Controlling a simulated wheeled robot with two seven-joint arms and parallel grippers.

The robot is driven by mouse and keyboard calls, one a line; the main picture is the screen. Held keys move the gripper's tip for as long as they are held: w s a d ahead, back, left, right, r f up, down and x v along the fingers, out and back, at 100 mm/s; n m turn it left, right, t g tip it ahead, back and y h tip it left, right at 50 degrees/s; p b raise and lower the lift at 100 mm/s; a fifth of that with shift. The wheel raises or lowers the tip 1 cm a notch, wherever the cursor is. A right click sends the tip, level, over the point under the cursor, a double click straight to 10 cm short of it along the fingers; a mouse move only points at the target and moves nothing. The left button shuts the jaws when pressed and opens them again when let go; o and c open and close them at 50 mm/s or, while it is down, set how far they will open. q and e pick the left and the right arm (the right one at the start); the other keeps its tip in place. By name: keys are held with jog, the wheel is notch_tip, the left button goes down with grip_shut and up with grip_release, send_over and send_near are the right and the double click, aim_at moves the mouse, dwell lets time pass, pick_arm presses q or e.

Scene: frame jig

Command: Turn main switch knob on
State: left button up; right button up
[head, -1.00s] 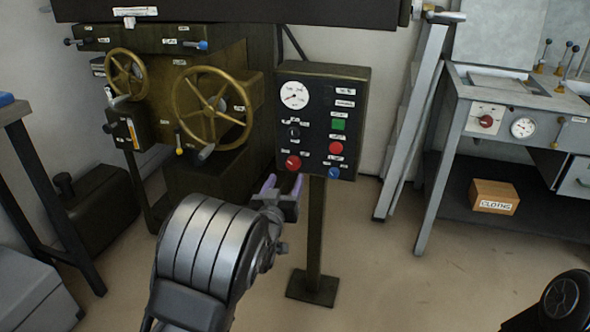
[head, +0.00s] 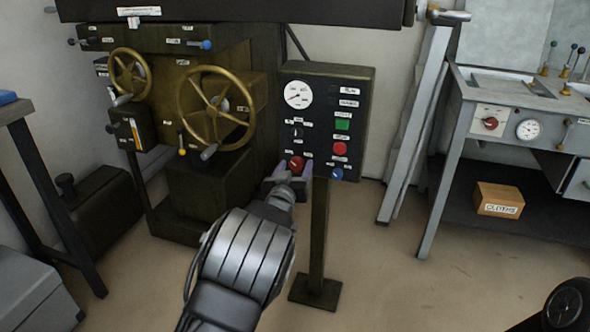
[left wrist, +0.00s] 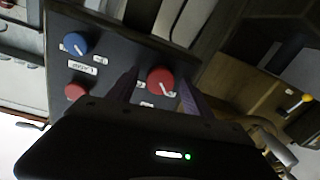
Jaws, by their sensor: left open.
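A dark control panel (head: 322,108) stands on a post in the middle of the head view. A red knob with a white pointer line (head: 296,162) sits at its lower left; labels there are too small to read. My left gripper (head: 293,173) is open just in front of and below this knob. In the left wrist view, the red knob (left wrist: 161,80) shows between the two purple-dark fingertips (left wrist: 157,95). Whether the fingers touch it I cannot tell. My right gripper is out of view.
A blue knob (head: 336,174), red button (head: 339,148) and green button (head: 342,125) are close by on the panel. A machine with brass handwheels (head: 215,105) stands to the left. A grey bench (head: 455,130) is at the right.

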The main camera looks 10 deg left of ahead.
pick_arm(q)
jog(key=shift+c, duration=0.5)
grip_shut()
jog(key=shift+f+m, duration=0.1)
jog(key=shift+m, duration=0.3)
jog(key=m+b, duration=0.2)
jog(key=m, duration=0.1)
jog(key=shift+m, duration=0.3)
jog(key=m+b, duration=0.2)
jog(key=m, duration=0.2)
jog(key=shift+m+t, duration=0.3)
jog(key=m+b, duration=0.1)
jog(key=m, duration=0.4)
jog(key=shift+m+h+b, duration=0.3)
jog(key=shift+m, duration=0.1)
jog(key=m+b, duration=0.1)
jog(key=m, duration=0.2)
jog(key=shift+a+m+h, duration=0.1)
jog(key=shift+m+h, duration=0.3)
